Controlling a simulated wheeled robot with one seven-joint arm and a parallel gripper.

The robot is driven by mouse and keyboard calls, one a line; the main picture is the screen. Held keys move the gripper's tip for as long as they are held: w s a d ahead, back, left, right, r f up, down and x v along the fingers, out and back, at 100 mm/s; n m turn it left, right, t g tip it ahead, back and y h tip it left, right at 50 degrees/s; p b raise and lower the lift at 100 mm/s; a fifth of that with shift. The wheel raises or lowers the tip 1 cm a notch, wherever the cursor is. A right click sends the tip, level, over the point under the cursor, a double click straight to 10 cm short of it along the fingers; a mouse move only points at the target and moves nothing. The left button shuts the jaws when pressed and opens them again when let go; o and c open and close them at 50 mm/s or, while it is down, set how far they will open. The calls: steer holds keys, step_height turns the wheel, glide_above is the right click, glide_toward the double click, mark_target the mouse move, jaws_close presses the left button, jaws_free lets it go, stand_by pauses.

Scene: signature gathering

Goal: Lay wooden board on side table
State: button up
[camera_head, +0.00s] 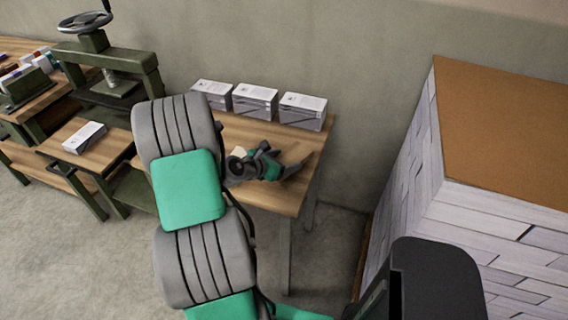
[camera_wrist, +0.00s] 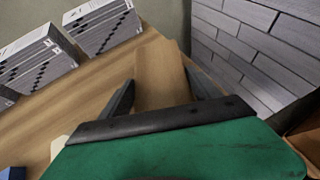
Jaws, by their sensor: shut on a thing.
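The wooden board (camera_wrist: 160,75) is a plain brown piece between the two fingers of my gripper (camera_wrist: 160,92) in the wrist view. My gripper is shut on it. The gripper (camera_head: 292,168) is over the right part of the wooden side table (camera_head: 283,200) in the head view. The board is close to the table top near its right end. I cannot tell whether it touches the table. The green gripper body hides the board's near end, and in the head view the board blends with the table's wood.
Several white stacks of paper stand along the table's back edge, one at the right (camera_head: 303,111). A cream piece (camera_wrist: 58,147) lies left of the gripper. A green press (camera_head: 110,80) stands at left. A large brick-like block (camera_head: 480,225) stands to the right, with a gap between.

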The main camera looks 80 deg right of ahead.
steer(key=shift+w+f, duration=0.1)
steer(key=shift+f, duration=1.05)
steer(key=o, duration=1.5)
steer(key=shift+o, duration=0.2)
